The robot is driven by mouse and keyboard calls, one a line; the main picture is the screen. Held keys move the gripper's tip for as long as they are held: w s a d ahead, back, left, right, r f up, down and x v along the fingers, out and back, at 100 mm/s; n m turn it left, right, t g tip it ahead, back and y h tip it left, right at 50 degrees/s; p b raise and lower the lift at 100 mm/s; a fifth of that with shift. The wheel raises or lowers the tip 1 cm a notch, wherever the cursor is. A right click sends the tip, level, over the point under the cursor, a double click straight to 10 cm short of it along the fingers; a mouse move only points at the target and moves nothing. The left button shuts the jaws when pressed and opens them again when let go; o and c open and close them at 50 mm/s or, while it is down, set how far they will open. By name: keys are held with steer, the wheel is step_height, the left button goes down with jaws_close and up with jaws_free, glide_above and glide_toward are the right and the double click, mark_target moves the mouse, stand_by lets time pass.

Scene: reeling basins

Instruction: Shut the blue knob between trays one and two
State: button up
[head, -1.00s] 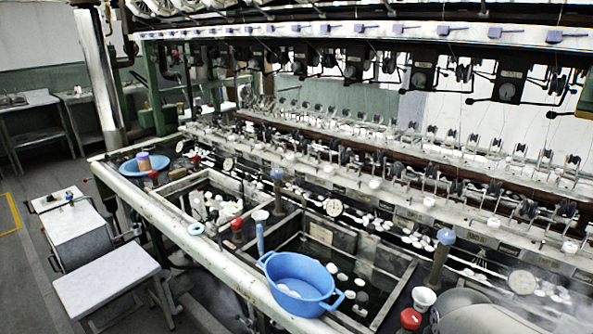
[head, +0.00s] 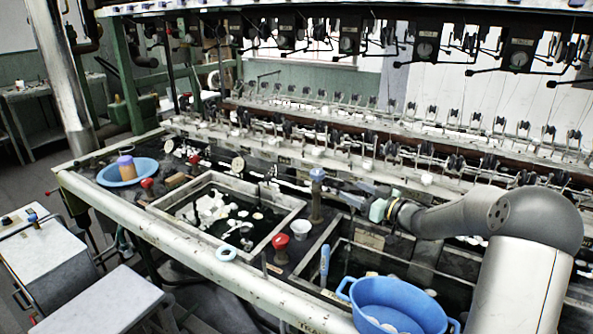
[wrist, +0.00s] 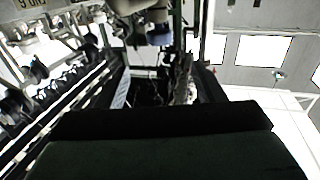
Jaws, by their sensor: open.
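The blue knob (head: 317,174) tops a dark upright post between two sunken trays. The left tray (head: 165,212) has a pale rim and holds dark water with white cocoons. The right tray (head: 345,232) is partly hidden by the blue basin and my arm. My gripper (head: 336,186) comes in from the right, just right of the knob, with its jaws pointing left towards it. It is open and appears empty; whether a finger touches the knob I cannot tell. The wrist view shows a dark green gripper body across the bottom, with neither fingertips nor knob clear.
A blue basin (head: 400,303) sits at the front right. A blue dish (head: 112,176) lies at the far left. Reeling fittings line the back.

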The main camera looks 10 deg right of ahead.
mark_target(313, 169)
steer(key=p+x, duration=0.2)
steer(key=x, duration=1.4)
steer(key=shift+w+a, duration=0.15)
steer(key=shift+w, duration=0.15)
steer(key=c, duration=1)
